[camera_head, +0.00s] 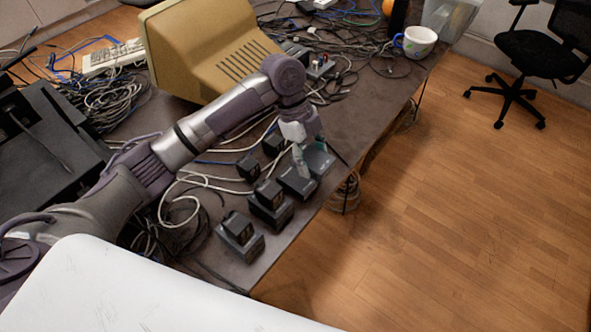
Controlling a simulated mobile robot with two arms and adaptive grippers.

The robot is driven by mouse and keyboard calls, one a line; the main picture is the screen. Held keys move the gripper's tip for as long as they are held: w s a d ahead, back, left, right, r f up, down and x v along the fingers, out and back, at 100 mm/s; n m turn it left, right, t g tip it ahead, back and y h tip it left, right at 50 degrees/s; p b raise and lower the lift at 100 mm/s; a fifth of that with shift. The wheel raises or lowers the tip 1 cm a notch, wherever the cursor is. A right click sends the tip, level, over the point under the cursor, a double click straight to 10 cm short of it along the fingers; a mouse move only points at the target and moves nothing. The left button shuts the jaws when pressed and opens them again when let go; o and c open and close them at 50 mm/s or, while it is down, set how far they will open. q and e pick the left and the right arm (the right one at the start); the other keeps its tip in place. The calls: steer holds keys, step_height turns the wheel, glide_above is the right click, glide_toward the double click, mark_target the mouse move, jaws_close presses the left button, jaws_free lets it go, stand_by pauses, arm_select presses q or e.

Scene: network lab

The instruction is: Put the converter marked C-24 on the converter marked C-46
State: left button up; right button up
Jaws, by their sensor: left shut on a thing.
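Several dark converters sit near the table's front edge; their markings are too small to read, so I cannot tell which is C-24 or C-46. My left gripper (307,165) points down among them, shut on a dark converter that its fingers mostly hide. Close by it are a flat dark converter (296,184) and another (321,159). Nearer the camera, a larger converter (272,214) and another (240,245) each carry a smaller block on top. Two small dark blocks (248,168) (273,144) stand behind the row. My right gripper is out of view.
White and grey cables (187,183) run behind the converters. A beige monitor (215,55) stands at the back, with tangled cables and a mug (417,41) to its right. The table (352,112) is bare right of the gripper; beyond its edge lies wooden floor.

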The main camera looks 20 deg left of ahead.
mark_target(300, 181)
arm_select(q)
steer(key=a, duration=0.1)
steer(key=a+f, duration=0.2)
steer(key=shift+s+a, duration=0.15)
steer(key=shift+a, duration=0.1)
steer(key=shift+f, duration=0.15)
step_height(300, 181, down, 3)
steer(key=shift+f+p, duration=0.1)
steer(key=shift+p, duration=0.25)
steer(key=shift+f, duration=0.25)
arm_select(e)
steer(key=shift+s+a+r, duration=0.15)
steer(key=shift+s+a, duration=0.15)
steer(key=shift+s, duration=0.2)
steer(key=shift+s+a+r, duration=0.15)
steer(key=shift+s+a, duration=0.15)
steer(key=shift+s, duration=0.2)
arm_select(q)
steer(key=o, duration=0.9)
steer(key=shift+f, duration=0.2)
steer(key=o, duration=0.5)
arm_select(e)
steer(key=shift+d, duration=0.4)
arm_select(q)
steer(key=shift+r, duration=0.1)
